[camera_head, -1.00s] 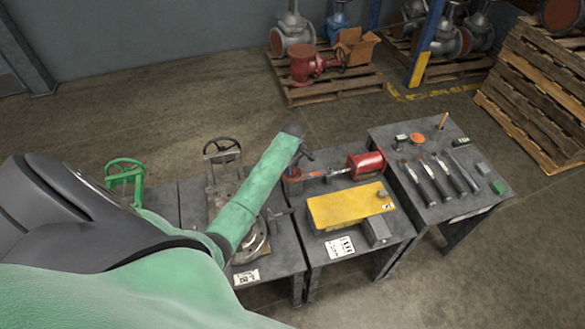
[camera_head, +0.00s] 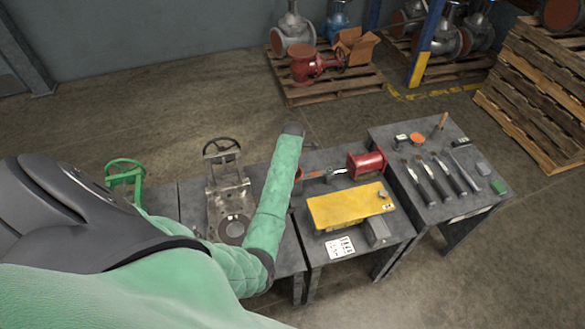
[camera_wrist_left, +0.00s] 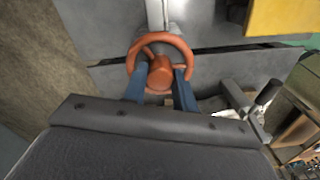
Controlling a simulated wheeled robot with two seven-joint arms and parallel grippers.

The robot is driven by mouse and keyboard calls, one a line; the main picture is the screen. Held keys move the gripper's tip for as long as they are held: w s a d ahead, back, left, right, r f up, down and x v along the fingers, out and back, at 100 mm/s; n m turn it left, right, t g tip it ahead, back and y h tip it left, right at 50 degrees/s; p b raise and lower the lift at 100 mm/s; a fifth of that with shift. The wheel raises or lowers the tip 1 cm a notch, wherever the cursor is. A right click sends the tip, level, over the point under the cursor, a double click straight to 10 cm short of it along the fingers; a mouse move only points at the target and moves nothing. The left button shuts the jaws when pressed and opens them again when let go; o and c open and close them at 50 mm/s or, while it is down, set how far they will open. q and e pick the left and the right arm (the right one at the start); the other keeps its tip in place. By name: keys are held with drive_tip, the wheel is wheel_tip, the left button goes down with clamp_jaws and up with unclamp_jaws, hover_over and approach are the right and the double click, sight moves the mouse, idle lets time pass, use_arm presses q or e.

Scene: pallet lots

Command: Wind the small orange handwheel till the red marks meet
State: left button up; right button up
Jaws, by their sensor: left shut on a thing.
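In the left wrist view the small orange handwheel (camera_wrist_left: 160,72) faces the camera, with its round rim and central hub clear. My left gripper (camera_wrist_left: 161,80) has its two blue fingers on either side of the hub, inside the lower part of the rim, shut on the wheel. In the head view my left arm's green forearm covers the gripper and most of the wheel's place. A short orange-red part (camera_head: 314,174) shows just right of the forearm. I cannot make out the red marks in either view. My right gripper is not in view.
The right bench (camera_head: 410,140) holds several tools. Loaded pallets stand at the back.

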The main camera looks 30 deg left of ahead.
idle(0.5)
use_arm(q)
drive_tip(key=o, duration=1)
drive_tip(key=shift+c, duration=0.2)
drive_tip(key=shift+r, duration=0.1)
drive_tip(key=shift+r+b, duration=0.2)
drive_tip(key=shift+b, duration=0.1)
wheel_tip(320, 180, up, 6)
drive_tip(key=b, duration=0.2)
drive_tip(key=shift+w+b, duration=0.1)
drive_tip(key=shift+b, duration=0.2)
drive_tip(key=shift+r, duration=0.65)
